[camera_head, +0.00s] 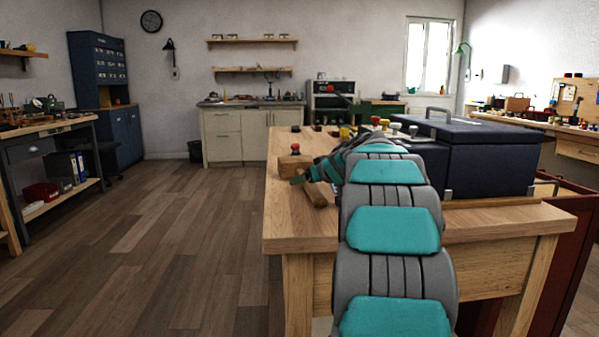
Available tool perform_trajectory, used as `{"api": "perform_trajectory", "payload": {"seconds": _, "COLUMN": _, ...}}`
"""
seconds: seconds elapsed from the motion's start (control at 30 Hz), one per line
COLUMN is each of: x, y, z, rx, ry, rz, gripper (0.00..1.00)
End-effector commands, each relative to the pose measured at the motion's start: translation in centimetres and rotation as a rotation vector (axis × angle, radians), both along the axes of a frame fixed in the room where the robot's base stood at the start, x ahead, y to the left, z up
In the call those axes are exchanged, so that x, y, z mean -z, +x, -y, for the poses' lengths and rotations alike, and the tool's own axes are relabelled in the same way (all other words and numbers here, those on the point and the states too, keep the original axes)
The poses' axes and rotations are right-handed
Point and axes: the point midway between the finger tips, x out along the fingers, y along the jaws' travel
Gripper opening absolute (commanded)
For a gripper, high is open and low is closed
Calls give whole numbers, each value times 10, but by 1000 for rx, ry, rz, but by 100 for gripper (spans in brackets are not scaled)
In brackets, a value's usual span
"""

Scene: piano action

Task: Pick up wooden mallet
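My arm reaches forward over the wooden workbench (510,218), and my gripper (312,176) is low at its left part. A brown wooden piece (318,196), likely part of the wooden mallet, lies at the gripper, close to the teal fingers. The fingers overlap it in this view. Whether they touch it or grip it is too small to tell. A wooden block with a red knob (293,161) sits just behind and left of the gripper. My arm hides part of the bench top.
A dark blue case (490,158) stands on the bench right of my arm. Several small coloured-topped items (345,132) stand along the bench's far side. The bench's front left corner is clear. Open wooden floor (170,235) lies to the left.

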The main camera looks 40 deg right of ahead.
Motion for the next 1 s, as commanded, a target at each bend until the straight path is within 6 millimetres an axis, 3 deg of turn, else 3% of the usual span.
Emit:
{"api": "perform_trajectory", "payload": {"seconds": 0.17, "x": -1, "y": 0, "z": 0, "rx": 0, "ry": 0, "rz": 1, "gripper": 81}}
{"api": "perform_trajectory", "payload": {"seconds": 0.9, "x": -1, "y": 0, "z": 0, "rx": 0, "ry": -1, "rz": 1, "gripper": 0}}
{"api": "perform_trajectory", "payload": {"seconds": 1.0, "x": -1, "y": 0, "z": 0, "rx": 0, "ry": -1, "rz": 1, "gripper": 0}}
